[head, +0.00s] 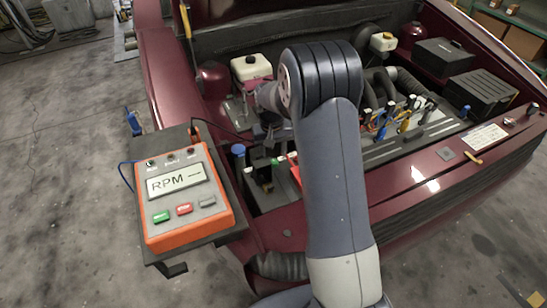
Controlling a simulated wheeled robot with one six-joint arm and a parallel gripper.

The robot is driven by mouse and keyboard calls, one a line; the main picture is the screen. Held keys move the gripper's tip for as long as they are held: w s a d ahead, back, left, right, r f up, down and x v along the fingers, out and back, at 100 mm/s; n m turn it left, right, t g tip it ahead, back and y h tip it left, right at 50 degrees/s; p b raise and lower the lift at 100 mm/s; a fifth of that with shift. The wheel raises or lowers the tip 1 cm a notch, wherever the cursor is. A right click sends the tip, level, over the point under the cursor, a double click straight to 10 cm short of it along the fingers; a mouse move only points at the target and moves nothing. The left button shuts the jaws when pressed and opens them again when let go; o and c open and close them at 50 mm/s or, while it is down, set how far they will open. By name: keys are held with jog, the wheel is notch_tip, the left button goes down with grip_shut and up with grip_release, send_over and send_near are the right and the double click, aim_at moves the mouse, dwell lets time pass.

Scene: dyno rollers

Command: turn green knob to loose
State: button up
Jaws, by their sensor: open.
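I cannot make out a knob that is clearly green. A small green spot (275,162) shows beside the dark battery area in the engine bay, too small to identify. The orange RPM tester (237,215) has a green button (161,217) at its lower left and small knobs (171,158) along its top. My gripper (266,137) is partly visible, pointing down over the left of the engine bay, right of the tester. It is open, and I see nothing held in it. My arm hides part of the bay behind it.
The tester rests on a dark shelf (172,268) beside the maroon car (160,55).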

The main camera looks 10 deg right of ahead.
aim_at(274, 161)
jog(key=shift+d+f, duration=0.1)
jog(key=shift+f, duration=1.75)
jog(key=shift+c, duration=0.5)
jog(key=c, duration=0.9)
